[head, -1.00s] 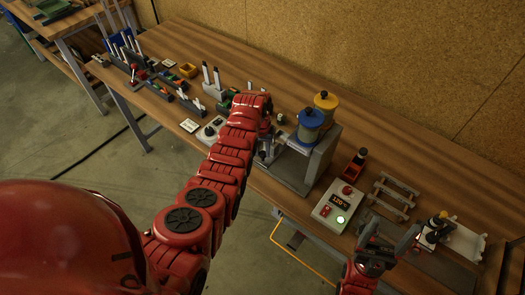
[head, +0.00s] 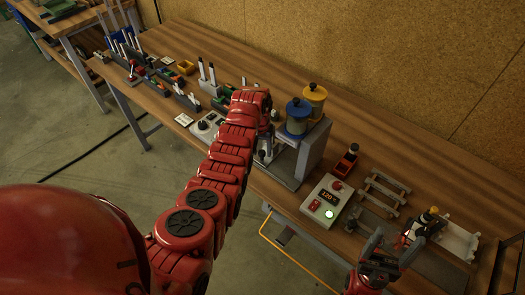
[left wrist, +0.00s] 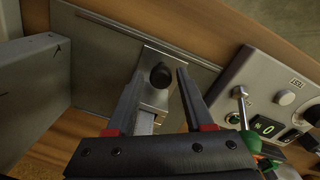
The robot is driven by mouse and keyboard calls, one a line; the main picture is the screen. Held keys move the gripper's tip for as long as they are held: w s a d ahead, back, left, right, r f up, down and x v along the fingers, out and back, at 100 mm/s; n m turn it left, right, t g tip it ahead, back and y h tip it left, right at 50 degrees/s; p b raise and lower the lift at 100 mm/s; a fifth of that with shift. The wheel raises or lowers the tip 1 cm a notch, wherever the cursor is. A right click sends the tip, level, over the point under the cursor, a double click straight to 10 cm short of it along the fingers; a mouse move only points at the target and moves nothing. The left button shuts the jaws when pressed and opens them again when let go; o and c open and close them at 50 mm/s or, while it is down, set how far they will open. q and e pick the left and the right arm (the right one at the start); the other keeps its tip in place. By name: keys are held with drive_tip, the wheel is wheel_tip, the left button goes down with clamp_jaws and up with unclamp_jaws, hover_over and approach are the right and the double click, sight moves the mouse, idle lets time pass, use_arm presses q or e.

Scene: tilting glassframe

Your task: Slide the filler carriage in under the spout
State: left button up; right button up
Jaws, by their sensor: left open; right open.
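The filler is a grey stand (head: 314,148) with a blue hopper (head: 297,118) and a yellow hopper (head: 315,98) on top. The filler carriage (left wrist: 153,98), a small light metal block with a black knob (left wrist: 161,75), sits on the grey base plate (left wrist: 100,62) in the left wrist view. My left gripper (left wrist: 162,78) is open, with its fingers on either side of the block; I cannot tell whether they touch it. In the head view my arm mostly hides this gripper. The spout is not clearly visible. My right gripper (head: 385,248) is open and empty at the lower right.
A control box (head: 327,201) with a lit green button stands right of the filler. Beyond it are a rack (head: 382,195) and a small yellow-topped device (head: 428,222) near my right gripper. Another control box (left wrist: 270,100) is close right of my left gripper.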

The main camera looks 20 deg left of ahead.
use_arm(q)
drive_tip(key=shift+o, duration=0.5)
drive_tip(key=shift+d, duration=0.2)
drive_tip(key=shift+a+r, duration=0.1)
drive_tip(key=shift+w+r+b, duration=0.1)
drive_tip(key=shift+r+b, duration=0.2)
wheel_tip(320, 180, up, 4)
drive_tip(key=shift+f+b, duration=0.1)
drive_tip(key=shift+b, duration=0.85)
wheel_tip(320, 180, up, 13)
drive_tip(key=p, duration=0.6)
drive_tip(key=shift+s+a, duration=0.2)
drive_tip(key=shift+a, duration=0.15)
